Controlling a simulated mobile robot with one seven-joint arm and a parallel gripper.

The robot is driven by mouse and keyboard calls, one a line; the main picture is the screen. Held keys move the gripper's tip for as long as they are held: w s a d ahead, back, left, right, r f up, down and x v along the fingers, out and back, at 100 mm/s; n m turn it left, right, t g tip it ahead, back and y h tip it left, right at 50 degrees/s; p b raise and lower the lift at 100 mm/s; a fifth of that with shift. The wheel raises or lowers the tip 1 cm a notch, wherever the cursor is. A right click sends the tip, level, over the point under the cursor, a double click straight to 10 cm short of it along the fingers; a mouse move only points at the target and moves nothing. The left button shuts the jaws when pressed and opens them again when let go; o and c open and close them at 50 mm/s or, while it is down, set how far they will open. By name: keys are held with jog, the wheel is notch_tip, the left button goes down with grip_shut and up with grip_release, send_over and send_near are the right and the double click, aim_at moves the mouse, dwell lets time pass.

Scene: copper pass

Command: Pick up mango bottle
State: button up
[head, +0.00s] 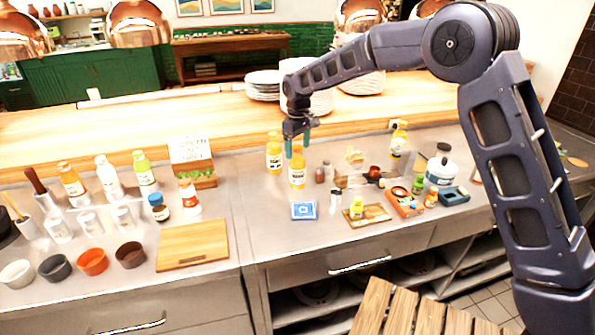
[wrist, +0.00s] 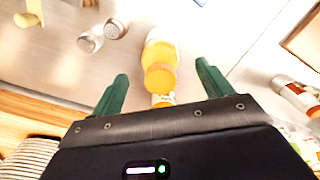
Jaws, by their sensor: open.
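Two yellow-orange bottles stand close together on the steel counter, a front one (head: 297,174) and one behind to its left (head: 274,157). I cannot read their labels, so I cannot tell which is mango. My gripper (head: 297,146) is open, pointing down just above the front bottle. In the wrist view, a yellow bottle with an orange cap (wrist: 161,52) shows between and beyond the spread green fingers (wrist: 162,74). The second bottle (wrist: 163,100) is mostly hidden behind my gripper's body. Neither bottle is held.
Two small shakers (head: 323,173) stand to the right of the bottles. A blue-and-white square (head: 304,210) lies in front. A sign (head: 190,150) on a wooden box and several other bottles are at left. A plate stack (head: 263,86) is on the wooden ledge behind.

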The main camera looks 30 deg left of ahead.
aim_at(297, 156)
notch_tip(297, 156, down, 4)
jog(key=shift+a+f, duration=0.1)
jog(key=shift+f, duration=0.05)
grip_shut()
dwell(0.4)
